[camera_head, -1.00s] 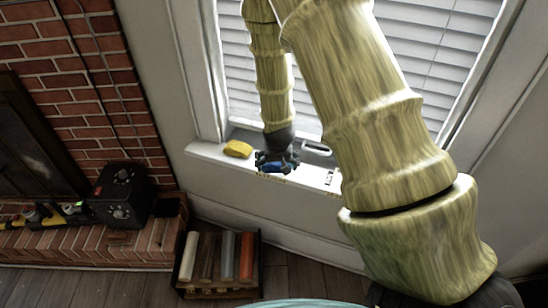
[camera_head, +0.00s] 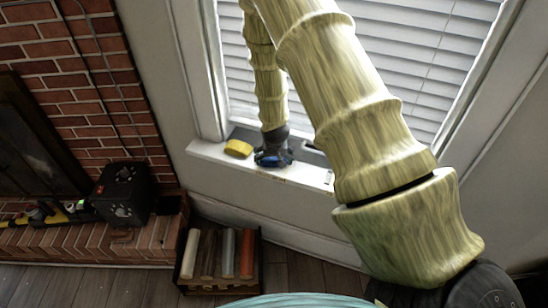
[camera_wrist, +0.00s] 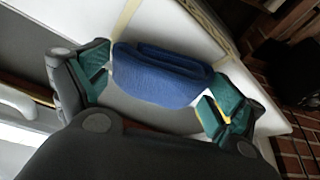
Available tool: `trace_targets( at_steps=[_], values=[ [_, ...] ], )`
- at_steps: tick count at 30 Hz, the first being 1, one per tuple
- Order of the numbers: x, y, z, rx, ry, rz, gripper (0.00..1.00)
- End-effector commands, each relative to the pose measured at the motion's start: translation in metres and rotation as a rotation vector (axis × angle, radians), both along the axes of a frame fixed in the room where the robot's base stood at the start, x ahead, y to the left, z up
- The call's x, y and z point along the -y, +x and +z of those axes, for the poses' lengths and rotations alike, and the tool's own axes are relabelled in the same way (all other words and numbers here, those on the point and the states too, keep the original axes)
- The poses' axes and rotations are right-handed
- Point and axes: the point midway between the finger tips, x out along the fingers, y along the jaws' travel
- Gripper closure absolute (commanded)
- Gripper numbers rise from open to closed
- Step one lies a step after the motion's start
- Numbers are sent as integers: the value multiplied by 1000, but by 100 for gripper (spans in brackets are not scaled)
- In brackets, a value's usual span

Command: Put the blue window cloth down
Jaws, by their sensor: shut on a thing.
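The blue window cloth (camera_wrist: 160,75) is a folded blue bundle between the two green-padded fingers of my gripper (camera_wrist: 155,90) in the wrist view. My gripper is shut on it. In the head view my gripper (camera_head: 273,158) is at the white window sill (camera_head: 222,153), and a bit of the blue cloth (camera_head: 268,161) shows under it. The cloth is at or just above the sill; I cannot tell whether it touches.
A yellow object (camera_head: 238,148) lies on the sill just left of my gripper. White blinds (camera_head: 236,70) hang behind. Below are a wooden crate (camera_head: 222,287) with several coloured rolls and a black box (camera_head: 122,193) on the brick hearth (camera_head: 90,243).

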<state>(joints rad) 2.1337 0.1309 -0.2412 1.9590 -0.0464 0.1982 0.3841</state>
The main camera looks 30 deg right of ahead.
Motion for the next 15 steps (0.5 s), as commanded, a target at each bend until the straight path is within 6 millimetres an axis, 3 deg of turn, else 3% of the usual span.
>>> trace_targets(
  at_steps=[10, 11, 12, 15],
  values=[
    [0, 0, -3, 0, 0, 0, 36],
    [0, 0, -3, 0, 0, 0, 4],
    [0, 0, -3, 0, 0, 0, 0],
    [0, 0, -3, 0, 0, 0, 0]
  ],
)
